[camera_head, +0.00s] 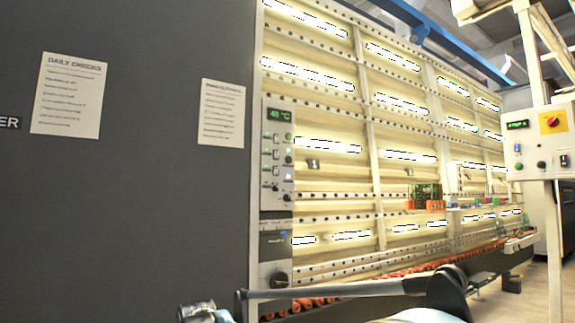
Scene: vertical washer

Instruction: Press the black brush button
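A narrow grey control panel (278,157) stands upright at the left end of the washer, beside the dark grey wall. It has a green display reading 40 °C and small buttons and switches in two columns. A small dark round button (288,160) sits in the right column below a green one. The labels are too small to read, so I cannot tell which control is the brush button. My arm crosses the bottom of the view, below and in front of the panel. My gripper's fingers do not show.
A lower panel section with a large black knob (278,280) is close behind my arm. A cream control box (537,142) with a red switch stands on a post at the right. Two paper sheets hang on the dark wall (150,180). Floor shows at the lower right.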

